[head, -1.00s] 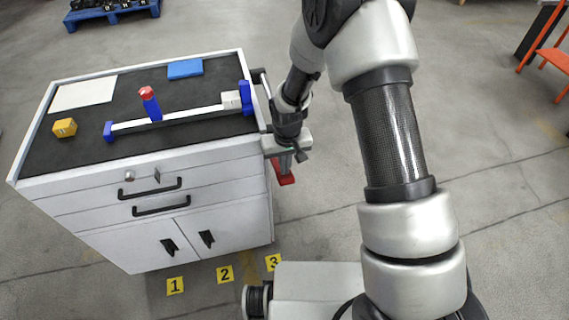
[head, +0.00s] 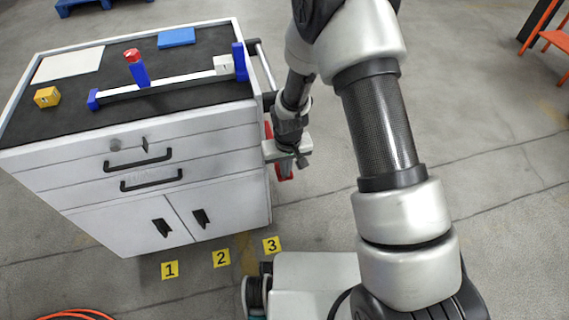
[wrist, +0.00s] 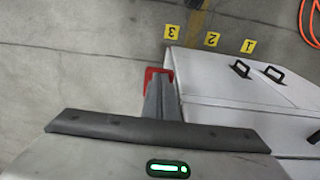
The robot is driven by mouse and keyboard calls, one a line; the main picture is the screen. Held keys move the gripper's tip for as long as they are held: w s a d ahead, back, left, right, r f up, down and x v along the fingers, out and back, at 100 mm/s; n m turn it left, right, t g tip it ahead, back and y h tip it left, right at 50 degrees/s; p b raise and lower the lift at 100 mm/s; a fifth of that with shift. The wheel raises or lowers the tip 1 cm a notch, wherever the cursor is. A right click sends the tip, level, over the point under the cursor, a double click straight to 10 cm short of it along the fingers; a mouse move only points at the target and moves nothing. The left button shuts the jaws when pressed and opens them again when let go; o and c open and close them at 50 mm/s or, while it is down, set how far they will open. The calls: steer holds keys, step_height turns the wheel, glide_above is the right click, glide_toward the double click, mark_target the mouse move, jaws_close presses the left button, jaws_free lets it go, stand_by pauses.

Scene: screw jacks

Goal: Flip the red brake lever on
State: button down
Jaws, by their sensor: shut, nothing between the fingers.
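A red part (head: 285,172), likely the brake lever, shows low beside the right side of the grey cart (head: 225,190) in the head view, partly hidden by my gripper. In the wrist view the red part (wrist: 150,73) shows as a bent edge around the tip of my gripper (wrist: 160,85). My gripper's fingers are together with nothing between them, pointing down next to the cart's side. In the head view my gripper (head: 287,160) largely hides its own fingertips. I cannot tell whether it touches the red part, or how the lever is set.
On the cart top stand a rail (head: 185,84) with a red-capped blue post (head: 137,72), a yellow block (head: 47,97) and a blue block (head: 176,37). A push handle (head: 265,68) is at the right end. Open floor (head: 480,190) lies to the right; an orange cable (head: 75,314) lies front left.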

steer(key=shift+s+f+b, duration=0.15)
steer(key=shift+f+b, duration=0.75)
steer(key=shift+f, duration=0.9)
